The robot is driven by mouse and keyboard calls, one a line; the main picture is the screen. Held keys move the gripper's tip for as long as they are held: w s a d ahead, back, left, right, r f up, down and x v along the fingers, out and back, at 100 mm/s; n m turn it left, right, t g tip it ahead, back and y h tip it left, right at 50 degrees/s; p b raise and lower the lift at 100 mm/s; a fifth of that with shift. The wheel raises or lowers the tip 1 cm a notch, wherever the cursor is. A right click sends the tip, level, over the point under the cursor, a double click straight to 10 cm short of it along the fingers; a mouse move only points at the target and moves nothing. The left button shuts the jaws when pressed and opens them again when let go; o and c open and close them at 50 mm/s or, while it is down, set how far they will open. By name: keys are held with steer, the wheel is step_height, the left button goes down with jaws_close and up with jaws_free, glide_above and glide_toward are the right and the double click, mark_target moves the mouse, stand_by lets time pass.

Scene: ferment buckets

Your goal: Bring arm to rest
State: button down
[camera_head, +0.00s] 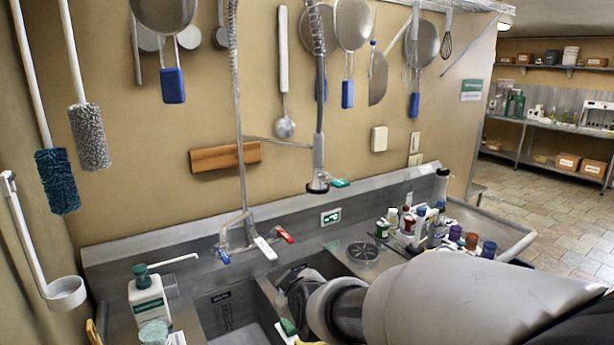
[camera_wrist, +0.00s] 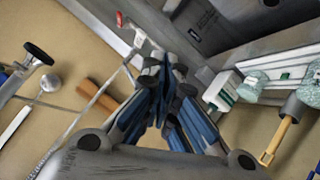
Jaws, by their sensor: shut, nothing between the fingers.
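My arm (camera_head: 450,295) comes in from the lower right in the head view and reaches left over the double sink (camera_head: 225,300). In that view its far end is over the right basin, and the fingers cannot be made out. In the wrist view my gripper (camera_wrist: 165,78) has its blue-padded fingers together and empty. The sink basin (camera_wrist: 215,25) shows beyond the fingertips. A white bottle with a green label (camera_wrist: 220,92) is to their right in the picture.
A soap bottle (camera_head: 148,297) stands left of the sink. The faucet (camera_head: 245,237) and hanging spray head (camera_head: 318,182) are behind it. Several small bottles (camera_head: 440,220) crowd the right counter. Utensils such as a ladle (camera_head: 285,125) hang on the wall.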

steer(key=s+d+m+g+h, duration=0.1)
steer(key=s+d+m+g, duration=0.1)
steer(key=s+d, duration=0.4)
steer(key=s+d+m+g+h, duration=0.1)
steer(key=s+d+m, duration=0.4)
steer(key=s, duration=0.9)
steer(key=s+d+m+g+h, duration=0.1)
steer(key=s+d+m+g, duration=0.1)
steer(key=s+d, duration=0.4)
steer(key=s+m, duration=0.1)
steer(key=s, duration=0.3)
steer(key=shift+s+d+r+g, duration=0.2)
steer(key=shift+d+g, duration=0.1)
steer(key=shift+g, duration=0.1)
